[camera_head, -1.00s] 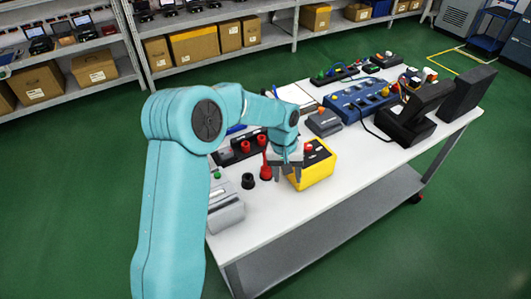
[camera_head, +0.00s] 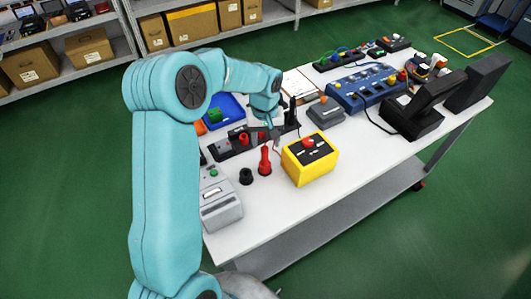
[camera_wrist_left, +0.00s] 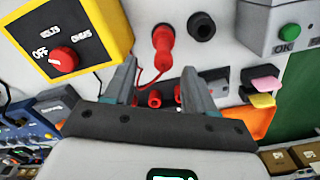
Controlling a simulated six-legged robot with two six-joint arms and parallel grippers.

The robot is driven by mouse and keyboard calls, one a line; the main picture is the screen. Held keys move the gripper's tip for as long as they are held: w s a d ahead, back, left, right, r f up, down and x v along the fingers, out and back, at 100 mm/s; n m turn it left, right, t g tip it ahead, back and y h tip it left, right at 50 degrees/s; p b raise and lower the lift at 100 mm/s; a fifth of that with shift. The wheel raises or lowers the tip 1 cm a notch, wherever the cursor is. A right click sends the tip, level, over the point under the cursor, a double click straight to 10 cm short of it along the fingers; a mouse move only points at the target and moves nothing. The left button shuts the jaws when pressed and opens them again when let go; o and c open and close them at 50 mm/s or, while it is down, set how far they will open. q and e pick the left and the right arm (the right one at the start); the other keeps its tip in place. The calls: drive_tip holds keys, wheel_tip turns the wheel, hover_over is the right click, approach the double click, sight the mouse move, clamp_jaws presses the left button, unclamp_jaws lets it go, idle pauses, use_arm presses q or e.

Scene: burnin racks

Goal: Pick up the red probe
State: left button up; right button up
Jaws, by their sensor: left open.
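The red probe (camera_head: 264,162) stands upright on the white table, left of the yellow meter (camera_head: 308,162) with its red knob. In the left wrist view the red probe (camera_wrist_left: 163,45) shows end-on, with a thin red lead curling below it. My left gripper (camera_head: 266,130) is behind and above the probe in the head view, partly hidden by its own arm. In the left wrist view its two fingers (camera_wrist_left: 158,78) are apart with nothing gripped, and the probe lies beyond their tips. My right gripper is not in view.
A black probe (camera_head: 246,176) stands close left of the red one. A grey box with a green button (camera_head: 220,206) is at the near left. A black strip with red sockets (camera_head: 232,144) lies behind. The table front near the yellow meter is clear.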

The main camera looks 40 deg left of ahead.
sight(265, 155)
use_arm(q)
wheel_tip(265, 155, down, 2)
drive_tip(key=shift+s+f, duration=0.1)
drive_tip(key=shift+a+f, duration=0.1)
drive_tip(key=shift+f, duration=0.15)
wheel_tip(265, 155, down, 4)
drive_tip(key=shift+s+f+p, duration=0.1)
drive_tip(key=shift+f+p, duration=0.15)
drive_tip(key=shift+p, duration=0.9)
drive_tip(key=shift+f, duration=0.3)
drive_tip(key=c, duration=0.4)
clamp_jaws()
